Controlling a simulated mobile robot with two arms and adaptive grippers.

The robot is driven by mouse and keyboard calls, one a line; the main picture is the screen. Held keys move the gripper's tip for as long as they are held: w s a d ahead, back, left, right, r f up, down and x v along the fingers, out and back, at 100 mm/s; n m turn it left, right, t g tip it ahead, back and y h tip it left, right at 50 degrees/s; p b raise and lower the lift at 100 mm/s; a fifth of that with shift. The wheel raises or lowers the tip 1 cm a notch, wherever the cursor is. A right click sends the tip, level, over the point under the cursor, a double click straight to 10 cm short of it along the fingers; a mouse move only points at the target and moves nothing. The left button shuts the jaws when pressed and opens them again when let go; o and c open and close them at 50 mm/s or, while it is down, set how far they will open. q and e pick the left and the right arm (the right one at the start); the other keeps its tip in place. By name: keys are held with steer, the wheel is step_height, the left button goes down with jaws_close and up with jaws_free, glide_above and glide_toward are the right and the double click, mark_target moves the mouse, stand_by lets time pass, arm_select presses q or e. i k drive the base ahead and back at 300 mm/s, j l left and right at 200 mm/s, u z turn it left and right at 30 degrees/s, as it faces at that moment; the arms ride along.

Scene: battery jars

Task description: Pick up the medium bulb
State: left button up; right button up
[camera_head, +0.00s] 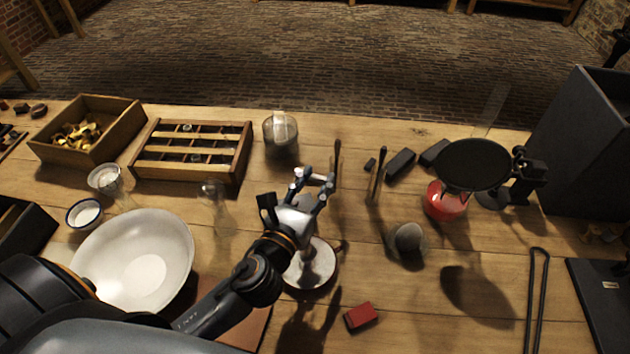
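My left gripper (316,178) is above the middle of the table, its fingers apart and pointing away from me. A small pale patch shows between the fingertips; I cannot tell whether it is a finger pad or an object. No thing is clearly identifiable as the medium bulb. Small pieces sit in the divided wooden tray (190,136), left of and beyond the gripper, too small to tell apart. A clear glass vessel (104,179) stands at the left, and another faint one (213,192) is between it and the gripper. My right gripper is not in view.
A white bowl (140,258) is at left front, with an open wooden box (87,130) behind. A glass jar (280,132) stands beyond the gripper. A round dish (308,265) lies under my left arm. A dark disc on a stand (473,164) and red cup (445,202) are right.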

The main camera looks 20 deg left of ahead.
mark_target(112, 184)
steer(key=k+j, duration=0.1)
steer(key=k, duration=1.4)
